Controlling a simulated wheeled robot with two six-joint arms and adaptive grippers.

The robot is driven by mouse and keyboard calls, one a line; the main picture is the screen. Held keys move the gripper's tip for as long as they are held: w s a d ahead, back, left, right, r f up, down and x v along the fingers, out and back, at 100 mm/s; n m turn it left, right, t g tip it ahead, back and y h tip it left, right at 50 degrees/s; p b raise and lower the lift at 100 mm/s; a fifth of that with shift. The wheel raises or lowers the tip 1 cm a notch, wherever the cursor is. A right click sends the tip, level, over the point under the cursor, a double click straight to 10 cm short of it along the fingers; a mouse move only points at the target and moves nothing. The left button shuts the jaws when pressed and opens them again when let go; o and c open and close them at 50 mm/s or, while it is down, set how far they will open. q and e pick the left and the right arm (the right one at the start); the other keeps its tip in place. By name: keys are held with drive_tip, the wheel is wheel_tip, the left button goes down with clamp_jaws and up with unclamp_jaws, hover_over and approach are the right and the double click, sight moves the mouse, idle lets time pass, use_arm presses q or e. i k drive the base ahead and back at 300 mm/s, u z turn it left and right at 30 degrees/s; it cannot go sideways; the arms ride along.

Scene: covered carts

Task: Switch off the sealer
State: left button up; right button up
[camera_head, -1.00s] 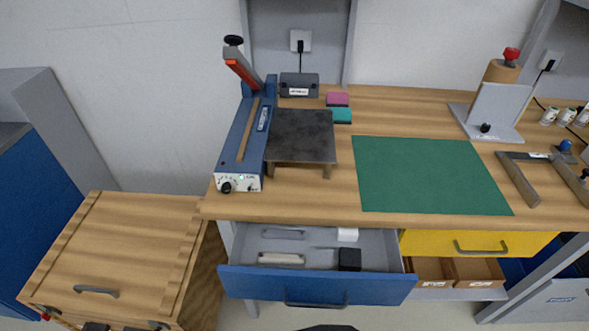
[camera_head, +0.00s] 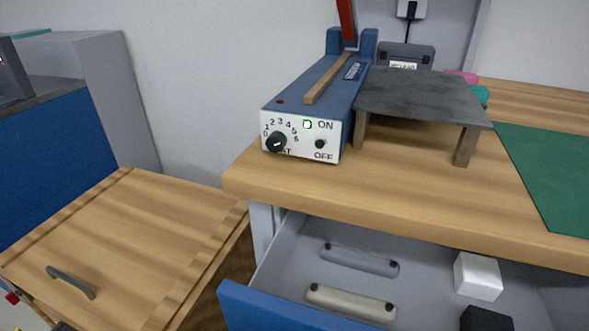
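The sealer (camera_head: 318,92) is a long blue machine on the left end of the wooden bench, with its red-handled arm raised. Its white front panel (camera_head: 333,130) faces me. A black dial (camera_head: 276,142) is on the panel's left, with numbers around it. A small black switch (camera_head: 320,144) is on the right, between the words ON and OFF; I cannot tell which way it is tipped. A green lamp (camera_head: 307,125) beside ON is lit. Neither of my grippers shows in this view.
A dark metal stand (camera_head: 425,95) is beside the sealer on the bench (camera_head: 400,190). A blue-fronted drawer (camera_head: 260,310) below is open, holding handles and blocks. A wooden-lidded cart (camera_head: 120,240) is at left. A green mat (camera_head: 550,170) lies at right.

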sight(319, 144)
drive_tip(key=z, duration=1.6)
drive_tip(key=k, duration=1.6)
drive_tip(key=u, duration=1.75)
drive_tip(key=i, duration=0.5)
